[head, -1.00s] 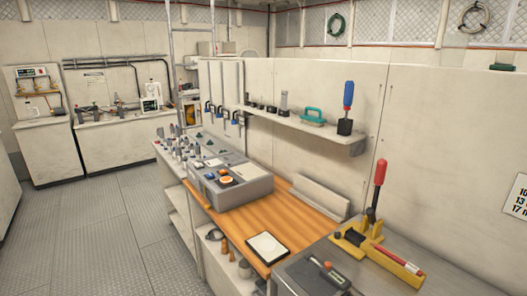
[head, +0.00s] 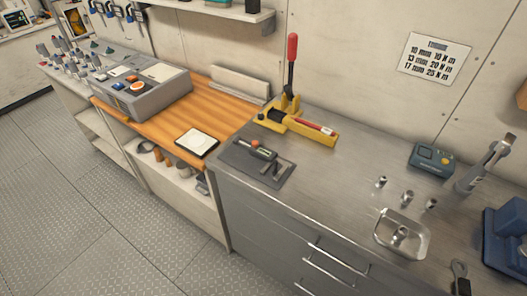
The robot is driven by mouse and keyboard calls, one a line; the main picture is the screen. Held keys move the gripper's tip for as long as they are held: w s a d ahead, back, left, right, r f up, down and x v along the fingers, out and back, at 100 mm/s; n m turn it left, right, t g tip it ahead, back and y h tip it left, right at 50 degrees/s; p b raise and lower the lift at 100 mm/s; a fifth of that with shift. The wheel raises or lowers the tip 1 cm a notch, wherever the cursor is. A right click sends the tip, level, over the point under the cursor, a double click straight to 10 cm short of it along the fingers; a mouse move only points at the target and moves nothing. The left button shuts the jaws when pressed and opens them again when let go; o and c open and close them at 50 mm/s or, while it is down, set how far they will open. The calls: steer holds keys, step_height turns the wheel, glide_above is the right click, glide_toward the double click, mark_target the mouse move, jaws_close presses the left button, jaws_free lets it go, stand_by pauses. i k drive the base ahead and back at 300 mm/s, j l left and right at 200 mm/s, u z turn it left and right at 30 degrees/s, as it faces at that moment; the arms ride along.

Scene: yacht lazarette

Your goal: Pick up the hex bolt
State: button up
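A small metal tray (head: 385,240) stands on the steel worktop in the head view, at the lower right. A small grey metal piece (head: 400,236) lies in it. It may be the hex bolt, but it is too small to tell. Several small metal cylinders stand behind the tray, such as this one (head: 380,182); they look like sockets. My gripper is not in view.
A yellow lever press (head: 318,133) and a dark mat (head: 257,164) with a tool lie on the steel worktop (head: 335,195). A blue-grey box (head: 431,160) and a blue device (head: 507,235) are at the right. The floor at left is clear.

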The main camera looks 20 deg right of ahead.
mark_target(275, 172)
steer(key=i+j, duration=0.1)
steer(key=j, duration=0.55)
steer(key=i+j, duration=0.1)
steer(key=j, duration=0.55)
steer(key=z, duration=0.05)
